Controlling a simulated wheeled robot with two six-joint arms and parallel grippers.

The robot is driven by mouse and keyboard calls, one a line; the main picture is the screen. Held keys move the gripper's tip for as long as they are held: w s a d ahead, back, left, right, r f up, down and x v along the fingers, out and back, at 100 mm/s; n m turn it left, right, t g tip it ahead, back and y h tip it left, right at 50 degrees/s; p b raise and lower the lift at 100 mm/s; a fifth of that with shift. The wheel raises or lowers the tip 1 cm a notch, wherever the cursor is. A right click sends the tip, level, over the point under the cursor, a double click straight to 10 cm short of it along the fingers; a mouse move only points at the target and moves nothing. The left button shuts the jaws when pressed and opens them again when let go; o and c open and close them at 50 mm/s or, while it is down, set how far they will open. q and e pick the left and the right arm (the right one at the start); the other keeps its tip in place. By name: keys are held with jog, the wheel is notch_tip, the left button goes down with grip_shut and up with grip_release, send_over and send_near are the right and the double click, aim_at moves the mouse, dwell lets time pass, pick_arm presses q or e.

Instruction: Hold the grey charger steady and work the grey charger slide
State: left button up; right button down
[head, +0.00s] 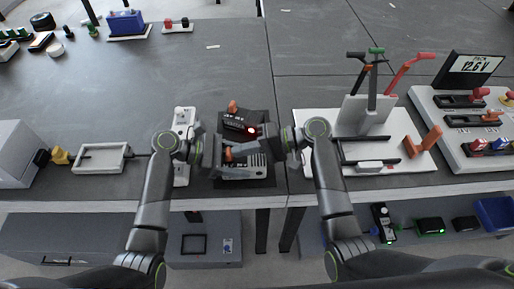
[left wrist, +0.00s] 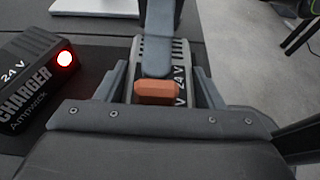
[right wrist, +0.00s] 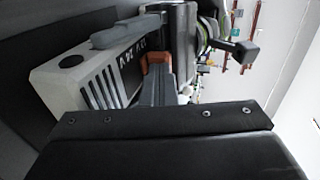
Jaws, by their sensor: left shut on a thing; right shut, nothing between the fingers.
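The grey charger (head: 254,172) sits near the front edge of the bench, with vents and an orange slide (head: 229,153). In the left wrist view the grey charger (left wrist: 182,62) lies between the two fingers of my left gripper (left wrist: 160,88), which is shut on its body. My right gripper (right wrist: 160,84) is shut and empty. Its fingertips are right at the orange slide, which also shows in the left wrist view (left wrist: 157,92); I cannot tell if they touch. The right wrist view shows the charger's vented side (right wrist: 100,85). My grippers partly hide the charger in the head view.
A black charger (head: 238,124) with a lit red lamp stands just behind. A white strip (head: 184,118) is to the left. A white fixture with upright levers (head: 366,115) stands to the right. The bench behind is mostly clear.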

pick_arm(q)
jog(key=shift+f, duration=0.25)
pick_arm(e)
jog(key=shift+d, duration=0.3)
jog(key=f+v, duration=0.1)
jog(key=v, duration=1.2)
jog(key=shift+d, duration=0.25)
pick_arm(q)
jog(key=o, duration=1.4)
jog(key=shift+w, duration=0.1)
jog(key=shift+c, duration=0.2)
jog(key=shift+r, duration=0.15)
jog(key=shift+c, duration=1.2)
jog(key=shift+a, duration=0.1)
pick_arm(e)
jog(key=shift+r, duration=0.1)
